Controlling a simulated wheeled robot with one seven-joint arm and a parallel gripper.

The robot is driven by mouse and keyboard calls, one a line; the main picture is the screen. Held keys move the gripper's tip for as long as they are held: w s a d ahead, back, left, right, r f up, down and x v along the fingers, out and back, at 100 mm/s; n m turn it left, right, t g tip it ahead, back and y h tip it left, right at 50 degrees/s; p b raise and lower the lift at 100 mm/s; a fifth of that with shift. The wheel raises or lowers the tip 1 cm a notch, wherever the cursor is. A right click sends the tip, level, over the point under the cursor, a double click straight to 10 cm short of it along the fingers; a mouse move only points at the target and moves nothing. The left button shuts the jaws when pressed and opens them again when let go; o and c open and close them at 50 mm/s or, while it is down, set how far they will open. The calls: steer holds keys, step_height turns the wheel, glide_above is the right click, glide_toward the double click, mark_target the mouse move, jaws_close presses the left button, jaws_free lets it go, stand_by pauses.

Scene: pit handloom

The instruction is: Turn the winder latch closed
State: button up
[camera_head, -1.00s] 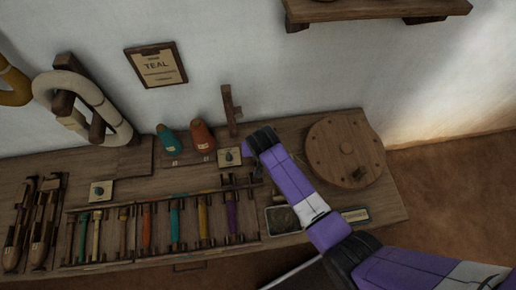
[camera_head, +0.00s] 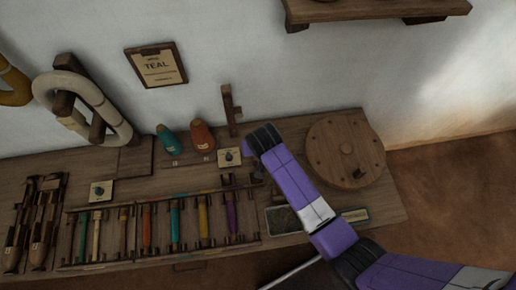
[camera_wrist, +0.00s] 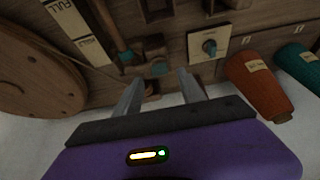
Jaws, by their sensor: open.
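My gripper (camera_wrist: 157,82) is open, its two grey fingers apart and pointing at the bench.
Orange (camera_head: 202,136) and teal (camera_head: 169,141) cones stand left of my gripper, near a card with a teal mark (camera_head: 229,157). An upright wooden post (camera_head: 231,110) stands behind. A rack of coloured bobbins (camera_head: 160,228) fills the bench front. A shallow tray (camera_head: 282,219) lies beside my arm.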

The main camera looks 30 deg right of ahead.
steer(key=shift+v, duration=2.2)
